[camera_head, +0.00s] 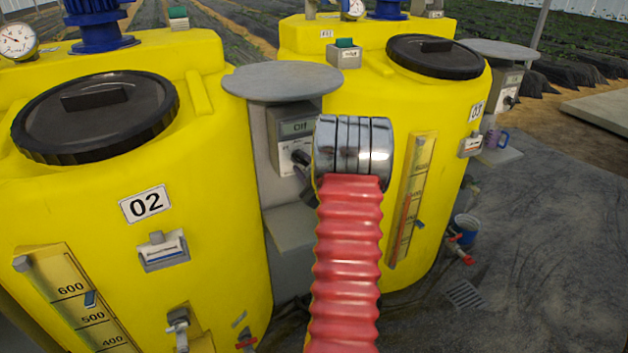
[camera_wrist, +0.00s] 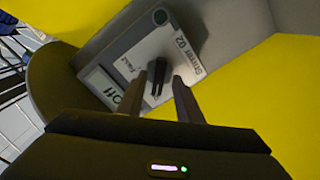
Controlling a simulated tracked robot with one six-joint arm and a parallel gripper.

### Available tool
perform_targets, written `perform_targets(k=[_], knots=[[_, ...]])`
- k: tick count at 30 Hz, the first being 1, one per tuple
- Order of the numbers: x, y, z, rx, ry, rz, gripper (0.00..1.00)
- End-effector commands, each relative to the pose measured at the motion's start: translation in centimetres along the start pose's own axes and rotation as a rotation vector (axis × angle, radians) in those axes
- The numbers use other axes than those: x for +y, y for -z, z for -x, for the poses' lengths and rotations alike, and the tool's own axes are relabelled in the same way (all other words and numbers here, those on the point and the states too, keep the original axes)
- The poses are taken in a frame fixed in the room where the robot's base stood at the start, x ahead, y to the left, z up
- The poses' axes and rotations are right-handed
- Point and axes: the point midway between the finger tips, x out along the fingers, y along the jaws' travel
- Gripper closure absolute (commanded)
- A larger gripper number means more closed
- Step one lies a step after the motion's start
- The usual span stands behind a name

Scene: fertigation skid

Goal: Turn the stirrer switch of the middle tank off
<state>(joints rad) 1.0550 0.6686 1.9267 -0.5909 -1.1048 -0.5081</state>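The yellow tank labelled 02 (camera_head: 146,204) stands at the left in the head view. The stirrer switch box (camera_head: 290,150) is on a grey post right of it, and its display reads Off. In the wrist view the panel (camera_wrist: 140,52) is marked Stirrer 02, with a black rotary knob (camera_wrist: 157,76) and a display (camera_wrist: 103,87) reading Off. My gripper (camera_wrist: 157,86) is open, its two fingers apart on either side of the knob; I cannot tell whether they touch it. In the head view my arm hides most of the gripper.
Tank 03 (camera_head: 350,95) stands to the right with its own switch box (camera_head: 507,85) beyond. A round grey cover (camera_head: 282,80) overhangs the 02 switch box, and a grey shelf (camera_head: 289,228) juts out below. A blue bucket (camera_head: 465,226) stands on the floor at right.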

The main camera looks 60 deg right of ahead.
Motion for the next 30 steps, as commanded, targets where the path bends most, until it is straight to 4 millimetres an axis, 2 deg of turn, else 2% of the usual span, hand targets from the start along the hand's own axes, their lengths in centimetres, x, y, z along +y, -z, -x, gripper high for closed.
perform_targets(k=[21, 25, 30], knots=[[-0.1, 0.0, 11.3, -0.001, 0.0, 0.0, 0.68], [-0.1, 0.0, 12.3, -0.001, 0.0, 0.0, 0.68], [-0.2, 0.1, 12.7, 0.001, 0.001, 0.0, 0.68]])
